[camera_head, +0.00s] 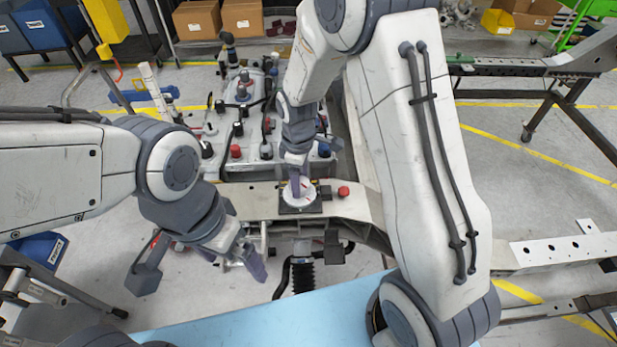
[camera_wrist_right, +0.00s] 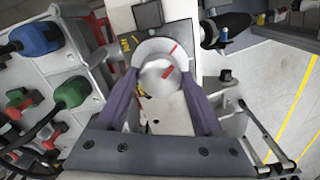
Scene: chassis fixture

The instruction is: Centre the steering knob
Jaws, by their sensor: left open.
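The steering knob (camera_wrist_right: 158,78) is a round silver knob with a red pointer mark, seen in the right wrist view. It sits on a white dial (camera_wrist_right: 150,46) with a red mark at its upper right and yellow marks at its left. The red pointer slants up and to the right. My right gripper (camera_wrist_right: 159,76) has one purple finger on each side of the knob, close against it. In the head view my right gripper (camera_head: 299,185) hides most of the knob above the dial (camera_head: 287,198). My left gripper (camera_head: 243,258) is open and empty, lower left of the dial.
A red button (camera_head: 343,192) stands right of the dial on the pale crossbeam (camera_head: 250,202). Behind it is a plate with several levers and connectors (camera_head: 237,152). A black bellows (camera_head: 302,277) hangs below. A light blue surface (camera_head: 270,315) lies in front.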

